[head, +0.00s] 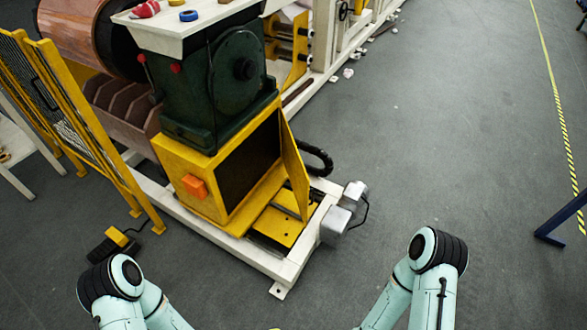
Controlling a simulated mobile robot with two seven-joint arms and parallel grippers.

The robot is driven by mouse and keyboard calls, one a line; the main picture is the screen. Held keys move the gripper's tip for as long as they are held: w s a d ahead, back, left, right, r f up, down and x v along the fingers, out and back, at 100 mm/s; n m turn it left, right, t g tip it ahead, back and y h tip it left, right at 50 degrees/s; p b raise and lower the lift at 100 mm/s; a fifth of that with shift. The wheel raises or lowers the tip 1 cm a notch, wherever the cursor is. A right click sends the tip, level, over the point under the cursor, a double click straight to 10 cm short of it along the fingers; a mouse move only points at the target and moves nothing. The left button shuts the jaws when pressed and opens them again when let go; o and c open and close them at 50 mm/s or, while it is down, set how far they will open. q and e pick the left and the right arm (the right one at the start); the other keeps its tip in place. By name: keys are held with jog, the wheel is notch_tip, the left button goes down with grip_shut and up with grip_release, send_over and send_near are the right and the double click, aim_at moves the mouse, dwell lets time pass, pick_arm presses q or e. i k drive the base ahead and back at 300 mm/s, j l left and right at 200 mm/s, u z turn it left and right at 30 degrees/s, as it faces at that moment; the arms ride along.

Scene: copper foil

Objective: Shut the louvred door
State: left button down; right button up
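A yellow cabinet (205,190) stands under the dark green machine housing. Its front has a dark rectangular opening (250,160). A narrow yellow panel, which looks like the louvred door (295,165), stands open at the right side of this opening, seen almost edge-on. Its slats cannot be made out from here. Neither of my grippers is in view; only bent parts of my left and right arms show at the bottom, apart from the cabinet.
A grey motor-like box (345,212) sits at the frame's right corner. A yellow mesh guard (75,115) stands at left, with a black-and-yellow pedal (115,243) on the floor. A dark blue bar (562,220) is at far right. Open grey floor (440,150) lies right.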

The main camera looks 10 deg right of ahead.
aim_at(299, 180)
jog(key=l+u, duration=0.45)
jog(key=l, duration=0.6)
jog(key=i+l+u, duration=0.1)
jog(key=l, duration=0.25)
jog(key=i+l+u, duration=0.1)
jog(key=l, duration=0.25)
jog(key=i+l+u, duration=0.1)
jog(key=l, duration=0.25)
jog(key=k+l, duration=0.1)
jog(key=l, duration=0.15)
jog(key=k+l, duration=0.1)
jog(key=l, duration=0.15)
jog(key=k, duration=0.2)
jog(key=i+l, duration=0.15)
jog(key=i, duration=0.35)
jog(key=i+l+z, duration=0.1)
jog(key=i, duration=0.4)
